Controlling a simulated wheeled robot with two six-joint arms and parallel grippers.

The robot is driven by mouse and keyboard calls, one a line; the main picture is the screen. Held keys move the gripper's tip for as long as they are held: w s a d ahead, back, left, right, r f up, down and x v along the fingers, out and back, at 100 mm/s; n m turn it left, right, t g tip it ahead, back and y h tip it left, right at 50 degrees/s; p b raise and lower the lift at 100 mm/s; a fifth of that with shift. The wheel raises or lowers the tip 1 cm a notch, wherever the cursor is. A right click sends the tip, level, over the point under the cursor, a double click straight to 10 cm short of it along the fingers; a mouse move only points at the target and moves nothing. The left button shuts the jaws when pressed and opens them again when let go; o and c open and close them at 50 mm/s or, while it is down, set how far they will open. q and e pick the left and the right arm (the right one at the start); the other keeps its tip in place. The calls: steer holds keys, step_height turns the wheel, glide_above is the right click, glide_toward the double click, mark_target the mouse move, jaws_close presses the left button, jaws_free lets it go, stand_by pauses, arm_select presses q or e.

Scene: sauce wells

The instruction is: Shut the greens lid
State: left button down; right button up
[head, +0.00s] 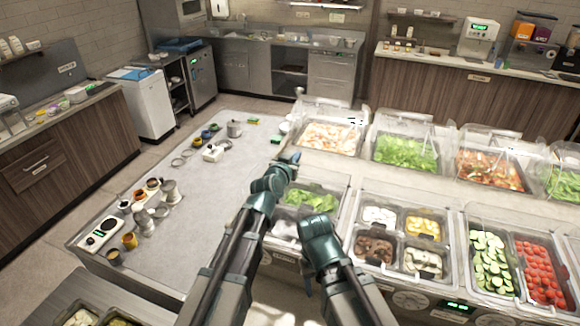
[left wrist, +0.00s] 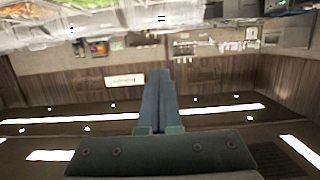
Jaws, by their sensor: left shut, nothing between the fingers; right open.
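Leafy greens (head: 312,199) lie in a steel well at the front left of the serving counter, partly hidden by my arms. More greens (head: 405,153) lie in a back-row well, with a clear lid (head: 402,124) standing raised behind them. I cannot tell a separate lid over the front greens. My left gripper (head: 291,157) is shut and empty, above the counter's left edge and beyond the front greens. Its closed fingers (left wrist: 160,100) show in the left wrist view, touching nothing. My right gripper (head: 317,226) is open, just in front of the front greens; its fingertips are hard to make out.
Front wells hold sauces or toppings (head: 380,215), cucumber slices (head: 490,262) and tomatoes (head: 540,270). Other clear lids stand along the back row. A grey table (head: 190,225) at left carries cups, rings and a pot (head: 234,129); its middle is largely clear.

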arm_select(q)
steer(key=s+f+b, duration=0.2)
steer(key=shift+s+a+f, duration=0.1)
steer(key=shift+a+f, duration=0.25)
